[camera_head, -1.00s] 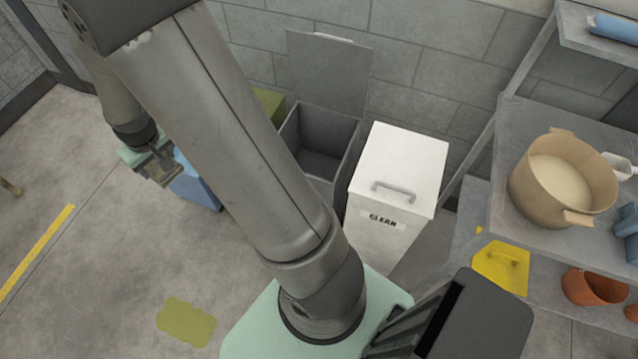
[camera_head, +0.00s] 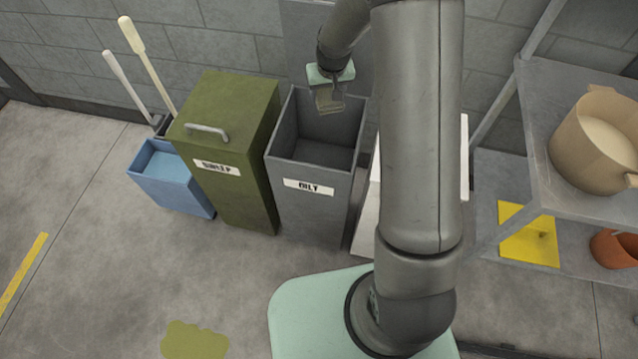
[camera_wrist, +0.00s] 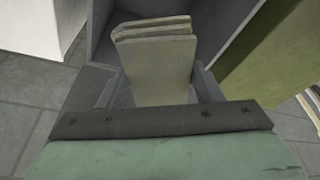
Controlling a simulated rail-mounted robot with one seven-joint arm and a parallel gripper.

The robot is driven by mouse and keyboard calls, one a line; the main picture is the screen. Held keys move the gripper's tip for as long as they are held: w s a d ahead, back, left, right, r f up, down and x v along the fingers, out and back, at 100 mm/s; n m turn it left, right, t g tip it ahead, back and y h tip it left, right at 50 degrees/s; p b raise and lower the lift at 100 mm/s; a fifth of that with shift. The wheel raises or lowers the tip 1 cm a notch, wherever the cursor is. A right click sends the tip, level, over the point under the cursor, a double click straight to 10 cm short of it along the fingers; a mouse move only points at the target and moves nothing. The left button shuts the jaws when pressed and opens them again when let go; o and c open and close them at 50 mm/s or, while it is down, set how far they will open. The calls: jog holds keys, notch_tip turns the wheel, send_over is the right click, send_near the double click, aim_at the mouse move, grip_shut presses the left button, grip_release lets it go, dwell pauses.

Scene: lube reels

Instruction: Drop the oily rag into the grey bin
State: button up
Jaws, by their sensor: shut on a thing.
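My gripper (camera_head: 328,98) is above the open grey bin (camera_head: 320,185), toward its back, in the head view. The bin carries a label that reads "OILY", and its lid stands up behind it. In the wrist view my gripper (camera_wrist: 155,92) is shut on the oily rag (camera_wrist: 158,65), a folded grey-beige cloth. The rag also shows small in the head view (camera_head: 330,104). Behind the rag, the wrist view shows the dark inside and walls of the grey bin (camera_wrist: 105,35). I cannot tell how far the rag is above the bin's rim.
A green bin (camera_head: 235,150) with a shut lid stands left of the grey bin. A white bin (camera_head: 366,215) is partly hidden behind my arm. A shelf with a pot (camera_head: 598,140) is at right.

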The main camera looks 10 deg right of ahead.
jog(key=shift+a+f, duration=0.15)
jog(key=shift+f, duration=0.4)
notch_tip(320, 180, down, 5)
jog(key=b, duration=0.2)
jog(key=shift+r+b, duration=0.1)
jog(key=shift+b, duration=0.25)
jog(key=o, duration=1.1)
jog(key=shift+c, duration=0.2)
jog(key=shift+r, duration=0.1)
jog(key=b+v, duration=0.1)
jog(key=v, duration=1.6)
jog(key=shift+r, duration=0.15)
